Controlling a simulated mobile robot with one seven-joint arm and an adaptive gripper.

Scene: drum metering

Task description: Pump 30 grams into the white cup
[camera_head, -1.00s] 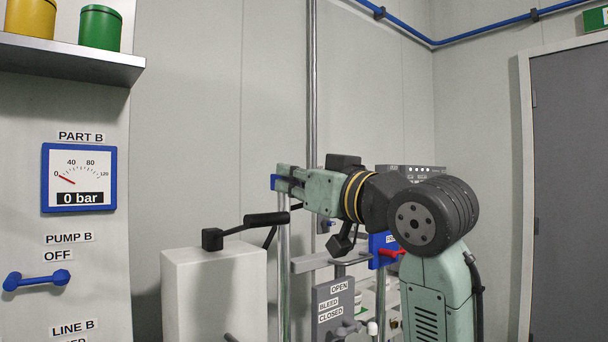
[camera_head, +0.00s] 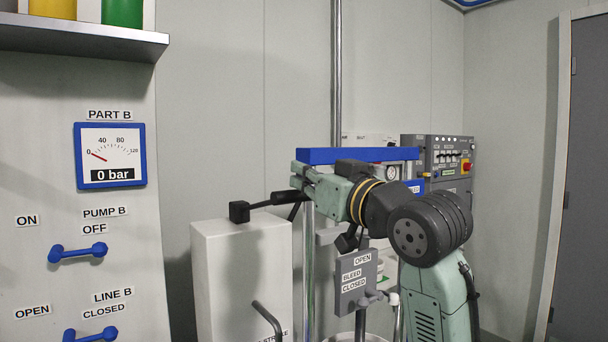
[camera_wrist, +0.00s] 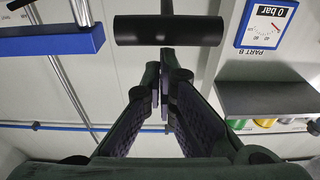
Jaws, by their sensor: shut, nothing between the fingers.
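My gripper (camera_wrist: 165,78) is shut and empty in the wrist view, its fingertips pointing at a black cylindrical handle (camera_wrist: 168,30) with a small gap visible in the picture. In the head view my gripper (camera_head: 303,180) is beside this handle (camera_head: 286,197), which it partly covers. The handle is on a lever running from a black block (camera_head: 239,212) on top of a white cabinet (camera_head: 235,275). I cannot clearly make out a white cup; my arm hides part of the area behind. The Part B gauge (camera_head: 111,155) reads 0 bar.
A blue bar (camera_head: 355,155) runs just behind my gripper. The Pump B handle (camera_head: 78,252) is by OFF, and the Line B handle (camera_head: 90,334) is below. A grey bleed panel (camera_head: 357,280) stands below my arm. A grey shelf (camera_head: 80,38) juts out upper left.

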